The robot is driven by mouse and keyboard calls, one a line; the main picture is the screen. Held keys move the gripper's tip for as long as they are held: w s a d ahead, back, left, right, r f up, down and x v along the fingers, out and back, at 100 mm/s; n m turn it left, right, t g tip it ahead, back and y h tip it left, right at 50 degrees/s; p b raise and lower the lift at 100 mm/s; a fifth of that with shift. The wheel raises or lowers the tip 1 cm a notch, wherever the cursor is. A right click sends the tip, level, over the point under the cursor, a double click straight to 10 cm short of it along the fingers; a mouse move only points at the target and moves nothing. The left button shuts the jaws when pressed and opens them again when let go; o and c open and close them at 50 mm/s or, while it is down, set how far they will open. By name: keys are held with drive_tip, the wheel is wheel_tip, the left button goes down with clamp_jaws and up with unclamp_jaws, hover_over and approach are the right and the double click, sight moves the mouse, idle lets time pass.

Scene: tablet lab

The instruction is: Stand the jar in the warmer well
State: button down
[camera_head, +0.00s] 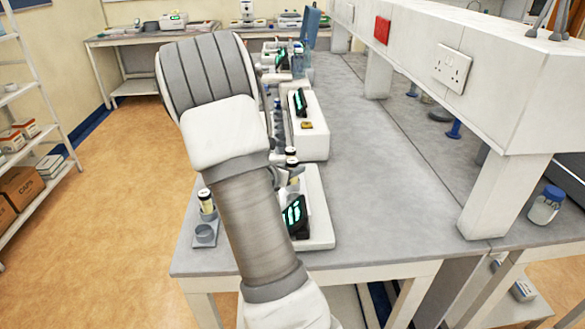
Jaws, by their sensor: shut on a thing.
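My gripper (289,172) shows only in part, just right of my forearm, with grey fingers low over the white device. It is shut on a small dark-capped jar (292,183) with a pale body. The warmer appears to be the white device (318,215) with a tilted green-lit display (294,215) near the bench's front end. My arm covers its left part, and I cannot make out its well or whether the jar touches it. Another dark cap (291,152) shows just behind the gripper.
A second white device (308,130) stands farther back. A shelf unit on posts (490,195) runs along the right. The grey bench top (385,195) between is clear.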

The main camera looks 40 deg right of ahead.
drive_tip(key=shift+f+b, duration=0.6)
drive_tip(key=shift+c, duration=2.2)
unclamp_jaws()
drive_tip(key=shift+a, duration=0.1)
drive_tip(key=p+v, duration=0.1)
drive_tip(key=v, duration=1.6)
drive_tip(key=shift+s+a, duration=0.15)
